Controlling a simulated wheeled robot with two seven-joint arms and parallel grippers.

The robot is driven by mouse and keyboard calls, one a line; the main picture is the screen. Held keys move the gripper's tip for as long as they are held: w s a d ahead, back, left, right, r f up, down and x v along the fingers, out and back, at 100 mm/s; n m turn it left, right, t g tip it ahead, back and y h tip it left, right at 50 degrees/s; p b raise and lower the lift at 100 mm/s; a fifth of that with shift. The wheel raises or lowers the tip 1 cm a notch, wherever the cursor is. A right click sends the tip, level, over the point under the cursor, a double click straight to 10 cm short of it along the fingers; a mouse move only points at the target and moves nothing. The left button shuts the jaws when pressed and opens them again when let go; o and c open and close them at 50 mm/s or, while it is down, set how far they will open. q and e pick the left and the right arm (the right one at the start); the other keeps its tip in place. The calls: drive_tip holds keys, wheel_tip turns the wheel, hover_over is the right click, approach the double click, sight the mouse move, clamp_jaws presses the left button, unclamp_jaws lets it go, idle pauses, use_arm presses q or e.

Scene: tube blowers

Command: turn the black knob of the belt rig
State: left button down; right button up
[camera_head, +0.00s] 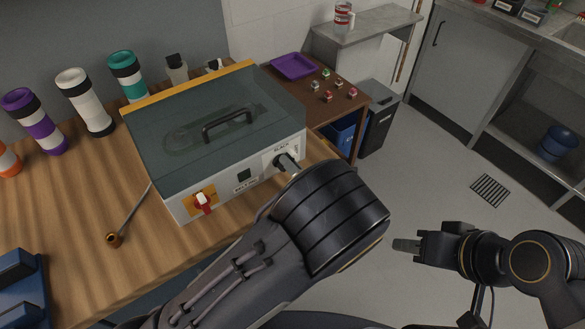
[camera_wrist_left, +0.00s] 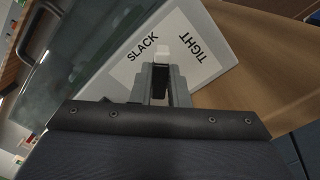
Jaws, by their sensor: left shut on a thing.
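The belt rig (camera_head: 188,143) is a grey-white box with a dark see-through lid and a black handle, standing on the wooden bench. Its white plate with the words SLACK and TIGHT (camera_wrist_left: 192,35) is on the front's right end. My left gripper (camera_wrist_left: 160,78) is shut on the black knob (camera_wrist_left: 160,90), with the knob between its fingers. A small white mark shows just past the fingertips, between the two words. In the head view my left wrist hides most of the knob. My right gripper (camera_head: 405,245) is over the floor, away from the rig; its finger gap is unclear.
A red switch (camera_head: 203,202) on a yellow plate is at the rig's front left. A thin tool (camera_head: 130,215) lies on the bench at left. A brown side table (camera_head: 338,112) stands beyond the rig.

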use_arm(q)
drive_tip(key=n+b, duration=0.1)
drive_tip(key=n, duration=0.1)
drive_tip(key=n+b, duration=0.1)
drive_tip(key=n, duration=0.1)
drive_tip(key=shift+s+a+n, duration=0.2)
drive_tip(key=shift+n, duration=0.1)
drive_tip(key=n+b, duration=0.1)
drive_tip(key=n, duration=0.1)
drive_tip(key=n+b, duration=0.2)
drive_tip(key=shift+s+a+r+n, duration=0.1)
drive_tip(key=shift+s+a+n, duration=0.1)
drive_tip(key=shift+n, duration=0.1)
use_arm(e)
wheel_tip(320, 180, down, 6)
drive_tip(key=shift+r, duration=0.1)
use_arm(q)
drive_tip(key=c, duration=1.4)
unclamp_jaws()
drive_tip(key=shift+r, duration=0.1)
